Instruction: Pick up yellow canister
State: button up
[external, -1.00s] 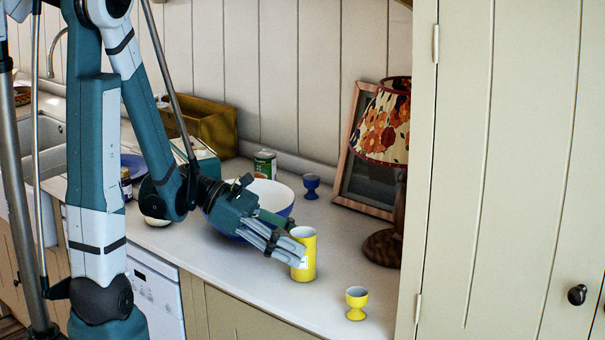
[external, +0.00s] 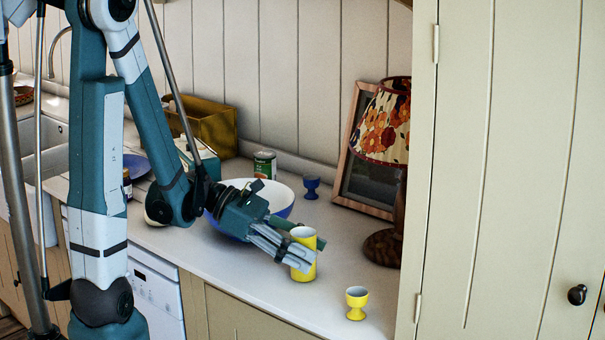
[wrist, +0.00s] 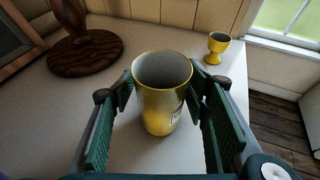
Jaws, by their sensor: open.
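The yellow canister (external: 308,263) stands upright on the pale worktop (external: 235,272), open at the top with a light inside. In the wrist view the canister (wrist: 161,100) is between the two green fingers, with a label partly showing on its right side. My gripper (external: 299,254) is open around it; in the wrist view the fingers (wrist: 160,90) lie along both sides, the left one close to the rim. In the external view the fingers hide part of the canister's middle. I cannot tell whether either finger touches it.
A yellow egg cup (external: 356,303) stands right of the canister near the front edge. A blue-and-white bowl (external: 282,197) is behind my gripper. A blue egg cup (external: 311,187), a green can (external: 265,164) and a lamp (external: 384,135) stand farther back.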

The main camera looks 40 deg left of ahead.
jog(key=shift+b+x, duration=0.65)
jog(key=shift+x, duration=1.7)
jog(key=shift+s, duration=0.1)
jog(key=c, duration=1.4)
